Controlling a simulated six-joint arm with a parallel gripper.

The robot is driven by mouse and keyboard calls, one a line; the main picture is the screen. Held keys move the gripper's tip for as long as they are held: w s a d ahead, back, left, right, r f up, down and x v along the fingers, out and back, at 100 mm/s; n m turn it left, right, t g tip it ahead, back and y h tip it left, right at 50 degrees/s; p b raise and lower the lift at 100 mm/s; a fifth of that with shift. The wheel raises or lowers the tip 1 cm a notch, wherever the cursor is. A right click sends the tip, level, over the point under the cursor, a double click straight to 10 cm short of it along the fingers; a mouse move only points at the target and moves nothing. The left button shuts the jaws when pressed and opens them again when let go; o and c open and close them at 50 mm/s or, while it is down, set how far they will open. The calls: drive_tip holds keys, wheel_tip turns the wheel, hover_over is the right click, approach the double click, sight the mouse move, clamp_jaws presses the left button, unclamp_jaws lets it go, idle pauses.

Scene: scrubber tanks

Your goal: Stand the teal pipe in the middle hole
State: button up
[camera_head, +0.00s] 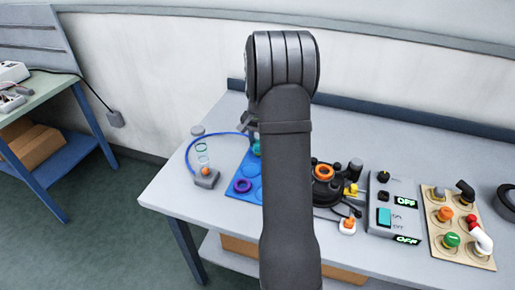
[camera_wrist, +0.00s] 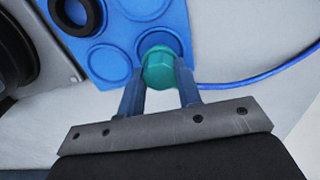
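The teal pipe (camera_wrist: 160,68) shows in the wrist view as a short teal piece seen nearly end-on, over a ring at the edge of the blue tray (camera_wrist: 108,64). My gripper (camera_wrist: 160,66) has one finger on each side of it. The fingertips are very close to its sides, and I cannot tell whether they press on it. In the head view a bit of teal (camera_head: 256,149) shows left of my arm, over the blue tray (camera_head: 254,186). My arm hides most of the gripper there. I cannot make out which hole is the middle one.
A blue cable (camera_head: 190,148) loops left to a small grey block (camera_head: 206,178). Right of my arm stand a dark device with an orange ring (camera_head: 323,172), a switch box (camera_head: 395,205) and a board of fittings (camera_head: 458,228).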

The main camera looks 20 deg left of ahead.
drive_tip(key=shift+r, duration=2.55)
drive_tip(key=shift+c, duration=0.3)
drive_tip(key=s+d+r+m, duration=0.1)
drive_tip(key=s+d+r, duration=0.25)
drive_tip(key=d, duration=0.45)
drive_tip(key=s+d+r+m, duration=0.1)
drive_tip(key=s+d+r, duration=0.25)
drive_tip(key=d, duration=0.45)
drive_tip(key=s+d+r+m, duration=0.15)
drive_tip(key=d+r, duration=0.25)
drive_tip(key=d, duration=0.4)
wheel_tip(320, 180, down, 6)
drive_tip(key=shift+s, duration=0.25)
drive_tip(key=shift+f+n, duration=0.25)
drive_tip(key=shift+f, duration=1.25)
drive_tip(key=o, duration=2)
drive_tip(key=shift+o, duration=0.2)
